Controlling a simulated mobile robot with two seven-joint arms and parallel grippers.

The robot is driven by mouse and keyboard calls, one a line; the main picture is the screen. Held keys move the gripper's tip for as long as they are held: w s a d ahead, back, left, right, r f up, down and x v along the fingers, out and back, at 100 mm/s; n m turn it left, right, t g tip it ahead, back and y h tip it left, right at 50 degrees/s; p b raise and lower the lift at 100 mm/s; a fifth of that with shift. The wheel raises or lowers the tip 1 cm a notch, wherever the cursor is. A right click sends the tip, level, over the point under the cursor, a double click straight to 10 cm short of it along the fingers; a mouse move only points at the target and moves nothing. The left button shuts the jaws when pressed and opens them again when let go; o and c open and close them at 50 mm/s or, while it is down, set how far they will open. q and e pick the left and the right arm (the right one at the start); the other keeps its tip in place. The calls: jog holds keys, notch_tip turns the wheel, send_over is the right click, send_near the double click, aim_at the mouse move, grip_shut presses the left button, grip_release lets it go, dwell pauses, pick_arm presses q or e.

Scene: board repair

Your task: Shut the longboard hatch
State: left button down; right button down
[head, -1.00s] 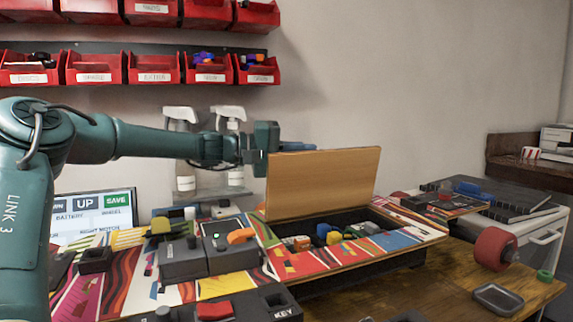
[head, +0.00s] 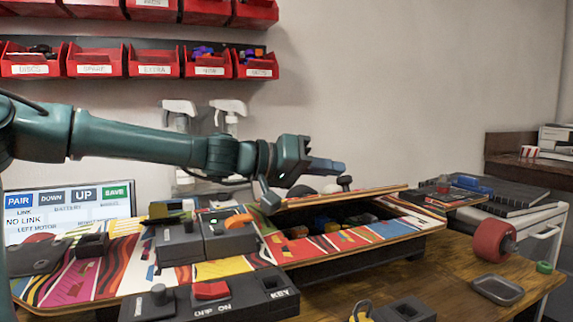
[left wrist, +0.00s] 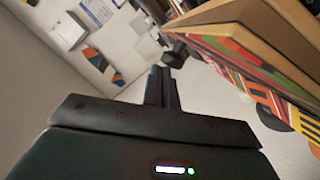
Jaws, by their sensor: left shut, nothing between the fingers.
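The longboard (head: 375,231) lies across the workbench with a colourful striped deck. Its hatch lid (head: 345,198) is tilted low over the compartment and stands slightly open, with a dark gap along its front edge. Coloured parts (head: 322,225) show inside through the gap. My left gripper (head: 340,167) is shut and empty, just above the lid; I cannot tell whether it touches it. Its closed fingers also show in the left wrist view (left wrist: 161,88). My right gripper is not in view.
A control box with an orange switch (head: 238,221) sits on the deck left of the hatch. Another box with a red switch (head: 211,290) stands in front. A red wheel (head: 492,241) and a grey tray (head: 497,290) are at right. Spray bottles (head: 228,120) stand behind.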

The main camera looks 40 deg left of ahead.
aim_at(335, 195)
pick_arm(q)
jog(key=shift+s+d+f, duration=0.2)
jog(key=shift+d+f, duration=0.15)
jog(key=shift+f, duration=0.15)
jog(key=shift+s+d+f+b, duration=0.2)
jog(key=shift+d+f+b, duration=0.15)
jog(key=shift+f+b, duration=0.2)
jog(key=shift+s+d+f, duration=0.15)
jog(key=shift+d+f, duration=0.2)
jog(key=shift+f, duration=0.1)
jog(key=shift+f+b, duration=0.15)
jog(key=shift+b, duration=0.15)
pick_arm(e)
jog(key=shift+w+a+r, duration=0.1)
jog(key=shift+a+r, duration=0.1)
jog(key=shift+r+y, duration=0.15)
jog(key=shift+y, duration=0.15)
